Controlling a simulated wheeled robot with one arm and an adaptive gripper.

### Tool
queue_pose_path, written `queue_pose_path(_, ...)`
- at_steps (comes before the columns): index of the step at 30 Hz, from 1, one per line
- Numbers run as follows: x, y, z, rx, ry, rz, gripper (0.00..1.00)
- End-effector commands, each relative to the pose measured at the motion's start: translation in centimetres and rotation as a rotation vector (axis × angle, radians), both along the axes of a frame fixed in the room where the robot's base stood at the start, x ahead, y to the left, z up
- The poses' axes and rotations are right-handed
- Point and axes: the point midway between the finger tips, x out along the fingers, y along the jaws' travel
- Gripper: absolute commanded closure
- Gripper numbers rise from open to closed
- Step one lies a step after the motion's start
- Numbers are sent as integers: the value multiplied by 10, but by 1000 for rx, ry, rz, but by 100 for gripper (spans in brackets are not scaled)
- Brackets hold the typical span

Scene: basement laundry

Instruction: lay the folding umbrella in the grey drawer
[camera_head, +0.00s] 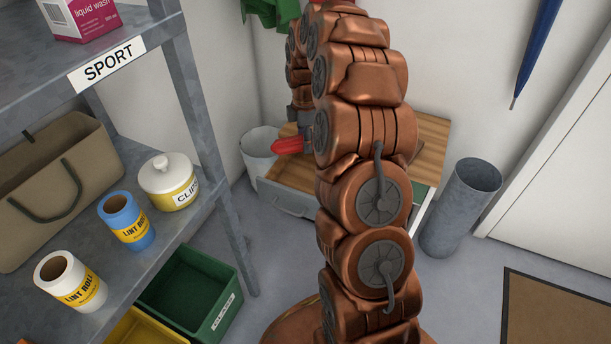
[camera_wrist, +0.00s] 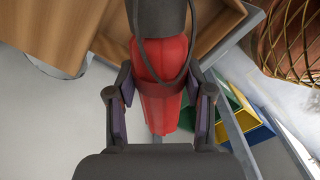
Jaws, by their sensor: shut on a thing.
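The folding umbrella (camera_wrist: 160,65) is red with a dark handle end and a dark strap loop. In the wrist view my gripper (camera_wrist: 160,98) is shut around its red part, one finger on each side. In the head view only a red end of the umbrella (camera_head: 290,146) shows, left of my arm, which hides most of my gripper. The grey drawer (camera_head: 285,201) is pulled out below the wooden-topped cabinet, with a brown inside partly hidden by my arm. In the wrist view the drawer (camera_wrist: 112,38) lies behind the umbrella's dark end. I cannot tell the height between them.
The cabinet's wooden top (camera_head: 432,135) lies behind my arm. A pale bin (camera_head: 258,145) stands left of it, a grey metal cylinder (camera_head: 462,205) right. A shelf (camera_head: 215,185) is at the left, with a green crate (camera_head: 190,290) on the floor. Floor toward the doormat (camera_head: 560,318) is clear.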

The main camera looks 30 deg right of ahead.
Motion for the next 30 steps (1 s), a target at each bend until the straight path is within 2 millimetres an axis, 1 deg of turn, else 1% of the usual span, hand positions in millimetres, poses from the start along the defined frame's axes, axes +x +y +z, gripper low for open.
queue_pose_path(1,0,1,-10,1,2,1,100)
queue_pose_path(5,0,2,-35,1,4,1,100)
queue_pose_path(15,-1,1,-109,3,4,-1,100)
queue_pose_path(18,-1,1,-121,2,3,-2,100)
queue_pose_path(23,-1,0,-129,2,2,-3,100)
queue_pose_path(25,-1,0,-136,1,2,-3,100)
queue_pose_path(30,-1,0,-162,0,1,-3,100)
